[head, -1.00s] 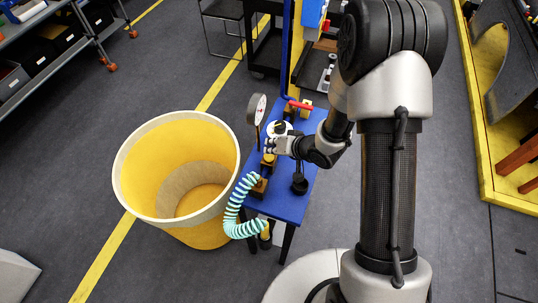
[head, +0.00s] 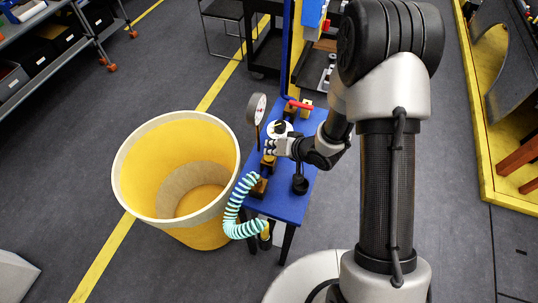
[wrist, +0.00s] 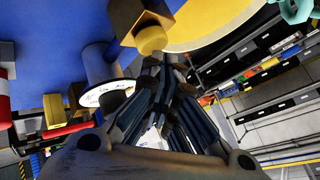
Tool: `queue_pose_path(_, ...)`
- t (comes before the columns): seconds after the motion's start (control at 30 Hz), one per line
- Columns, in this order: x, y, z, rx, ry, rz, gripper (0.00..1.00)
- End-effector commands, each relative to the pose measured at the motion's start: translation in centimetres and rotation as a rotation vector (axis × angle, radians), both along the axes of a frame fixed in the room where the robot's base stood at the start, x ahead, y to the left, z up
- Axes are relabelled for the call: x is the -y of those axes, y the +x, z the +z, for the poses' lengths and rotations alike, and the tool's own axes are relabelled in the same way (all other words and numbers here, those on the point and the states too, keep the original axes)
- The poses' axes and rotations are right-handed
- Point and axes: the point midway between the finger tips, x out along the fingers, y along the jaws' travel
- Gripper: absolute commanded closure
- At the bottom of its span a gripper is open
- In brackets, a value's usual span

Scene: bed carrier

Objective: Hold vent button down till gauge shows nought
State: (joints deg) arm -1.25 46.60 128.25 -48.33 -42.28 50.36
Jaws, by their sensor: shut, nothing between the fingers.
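The round gauge (head: 257,109) stands upright at the left edge of the blue table in the head view; its needle is too small to read. In the wrist view a yellow button (wrist: 152,41) sticks out of a brown-yellow block (wrist: 128,16). My gripper (wrist: 167,63) is shut and empty, with its fingertips right at the button's near edge. I cannot tell whether they touch it or press it. In the head view my gripper (head: 269,147) is low over the table's left side, below the gauge, and the button cannot be made out there.
A red lever (head: 300,104) and a white disc (head: 277,128) with a black knob sit close behind my gripper. A striped hose (head: 233,207) hangs off the blue table (head: 292,207). A large yellow bin (head: 126,182) stands left. Grey floor is free in front.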

Motion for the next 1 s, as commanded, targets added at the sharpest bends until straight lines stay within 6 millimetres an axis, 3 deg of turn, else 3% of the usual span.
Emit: queue_pose_path(1.0,0.00,-0.04,-0.99,-0.001,0.000,0.001,1.00)
